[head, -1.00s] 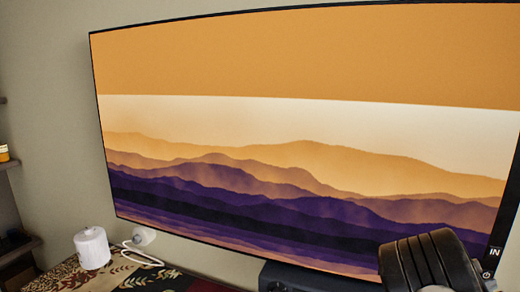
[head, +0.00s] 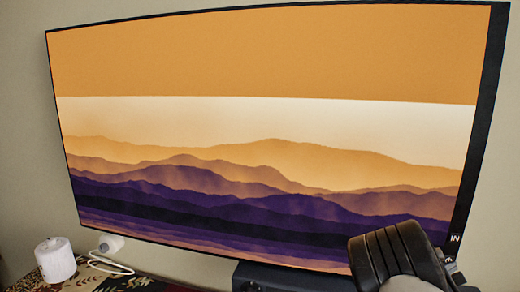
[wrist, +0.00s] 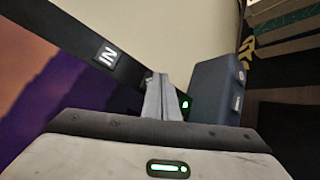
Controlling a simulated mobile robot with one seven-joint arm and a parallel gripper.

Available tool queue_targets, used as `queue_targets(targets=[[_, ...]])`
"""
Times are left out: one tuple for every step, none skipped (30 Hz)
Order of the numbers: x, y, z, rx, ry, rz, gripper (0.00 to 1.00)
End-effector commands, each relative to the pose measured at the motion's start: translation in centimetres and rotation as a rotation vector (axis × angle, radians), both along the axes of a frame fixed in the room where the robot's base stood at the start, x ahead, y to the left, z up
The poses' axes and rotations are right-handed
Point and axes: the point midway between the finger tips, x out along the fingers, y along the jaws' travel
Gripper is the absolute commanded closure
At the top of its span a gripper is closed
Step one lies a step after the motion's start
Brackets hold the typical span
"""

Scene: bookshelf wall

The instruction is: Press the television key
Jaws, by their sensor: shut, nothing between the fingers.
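The television (head: 270,150) is on the wall and shows orange and purple mountains. Its dark right bezel carries an "IN" label (head: 455,239) near the lower corner; the label also shows in the wrist view (wrist: 107,56). A small green-lit mark (wrist: 185,104) shows on the dark surface just right of the fingers. My gripper (wrist: 163,85) is shut and empty, its fingertips over the bezel's lower end; I cannot tell whether they touch it.
A dark box (head: 285,279) stands below the screen. A blue-grey box with small buttons (wrist: 215,90) is right of the fingers in the wrist view.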

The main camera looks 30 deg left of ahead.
Motion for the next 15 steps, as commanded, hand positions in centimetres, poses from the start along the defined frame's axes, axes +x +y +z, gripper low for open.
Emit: queue_targets(targets=[[0.00,0.00,-0.01,0.000,0.000,0.000,1.00],[0.00,0.00,-0.01,0.000,0.000,0.000,1.00],[0.00,0.00,-0.02,0.000,0.000,0.000,1.00],[0.02,0.00,-0.02,0.000,0.000,0.000,1.00],[0.03,0.01,-0.03,0.000,0.000,0.000,1.00],[0.07,0.01,-0.04,0.000,0.000,0.000,1.00],[0.09,0.03,-0.05,0.000,0.000,0.000,1.00],[0.12,0.03,-0.05,0.000,0.000,0.000,1.00],[0.17,0.04,-0.06,0.000,0.000,0.000,1.00],[0.21,0.06,-0.06,0.000,0.000,0.000,1.00],[0.24,0.06,-0.05,0.000,0.000,0.000,1.00],[0.29,0.08,-0.05,0.000,0.000,0.000,1.00],[0.33,0.09,-0.05,0.001,0.000,0.000,1.00],[0.36,0.10,-0.06,0.001,0.000,0.000,1.00],[0.41,0.11,-0.06,0.001,0.000,0.000,1.00]])
